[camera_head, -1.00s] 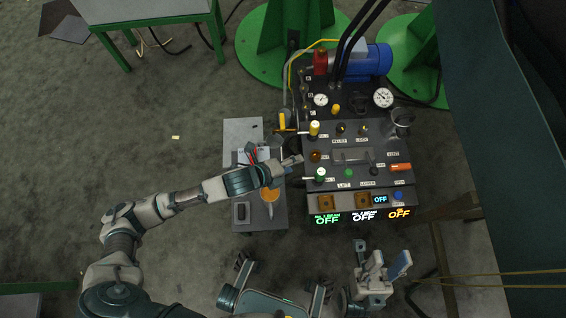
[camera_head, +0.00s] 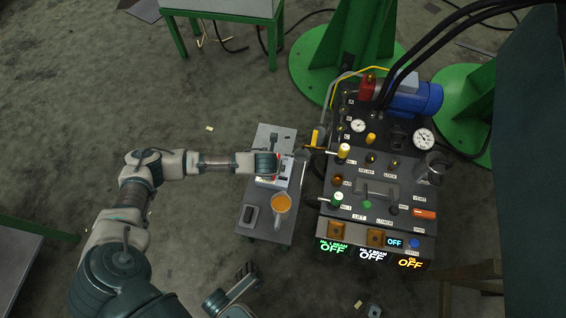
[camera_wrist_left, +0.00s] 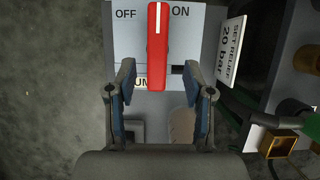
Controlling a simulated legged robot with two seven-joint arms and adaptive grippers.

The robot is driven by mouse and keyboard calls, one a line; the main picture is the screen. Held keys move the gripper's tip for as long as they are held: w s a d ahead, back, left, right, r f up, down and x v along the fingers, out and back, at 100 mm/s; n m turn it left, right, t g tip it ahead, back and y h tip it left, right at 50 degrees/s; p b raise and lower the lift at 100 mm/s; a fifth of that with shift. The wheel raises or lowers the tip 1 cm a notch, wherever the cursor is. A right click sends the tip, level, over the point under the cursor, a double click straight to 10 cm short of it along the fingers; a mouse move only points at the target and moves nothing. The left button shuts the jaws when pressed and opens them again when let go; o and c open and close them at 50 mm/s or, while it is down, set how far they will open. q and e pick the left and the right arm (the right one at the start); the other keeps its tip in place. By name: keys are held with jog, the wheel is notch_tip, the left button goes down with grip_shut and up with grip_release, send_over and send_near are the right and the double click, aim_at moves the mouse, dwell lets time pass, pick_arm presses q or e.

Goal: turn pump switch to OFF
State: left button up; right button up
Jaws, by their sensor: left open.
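The pump switch is a red lever with a white stripe (camera_wrist_left: 157,60) on a grey plate in the left wrist view. My left gripper (camera_wrist_left: 158,82) is open, with one finger on each side of the lever's near end and gaps visible. In the head view my left gripper (camera_head: 288,164) is over the small switch box (camera_head: 271,183), mostly covering it.
An orange mug (camera_head: 281,203) stands close to the switch box on a small grey table (camera_head: 266,232). The control panel (camera_head: 350,190) with levers, gauges and OFF displays stands just right. A "SET RELIEF 20 bar" sign (camera_wrist_left: 231,48) is beside the switch plate.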

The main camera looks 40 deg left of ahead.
pick_arm(q)
jog(key=b+x, duration=0.1)
jog(key=x, duration=0.3)
jog(key=shift+a+f+b, duration=0.3)
jog(key=shift+f+b, duration=0.05)
jog(key=shift+f, duration=0.05)
jog(key=shift+w+a+f, duration=0.15)
jog(key=shift+a+f, duration=0.05)
jog(key=shift+d+r, duration=0.25)
jog(key=shift+c, duration=0.2)
jog(key=c, duration=0.8)
jog(key=shift+a, duration=0.15)
grip_shut()
